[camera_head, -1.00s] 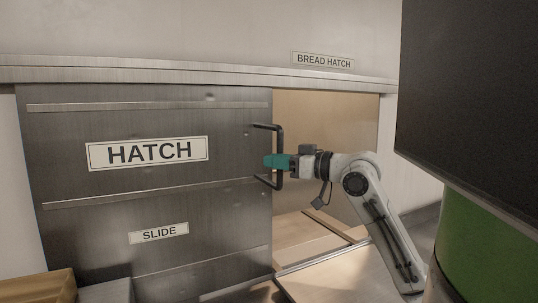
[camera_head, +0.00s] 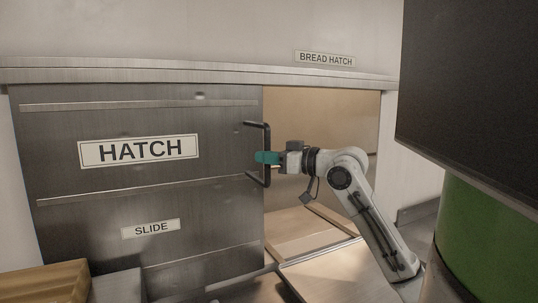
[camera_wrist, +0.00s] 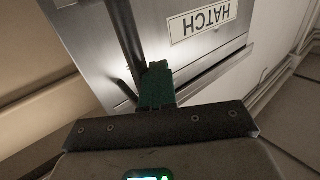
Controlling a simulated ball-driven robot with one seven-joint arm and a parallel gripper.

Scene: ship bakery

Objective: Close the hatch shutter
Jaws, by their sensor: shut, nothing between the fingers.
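The hatch shutter (camera_head: 140,185) is a grey metal sliding panel marked "HATCH" and "SLIDE". It covers the left of the bread hatch, and the opening (camera_head: 315,150) to its right stands open. A dark upright bar handle (camera_head: 267,135) is at the panel's right edge. My gripper (camera_head: 262,157) has teal fingers, shut and empty, at the handle's mid-height, overlapping the bar in the head view. In the wrist view the fingers (camera_wrist: 156,84) lie right beside the handle bar (camera_wrist: 125,35), in front of the panel (camera_wrist: 180,68). I cannot tell whether they touch the bar.
A light counter surface (camera_head: 325,270) lies below the opening. A brown box (camera_head: 45,285) stands at the lower left before the shutter. A large dark panel (camera_head: 465,85) and a green cylinder (camera_head: 485,235) fill the right side of the head view.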

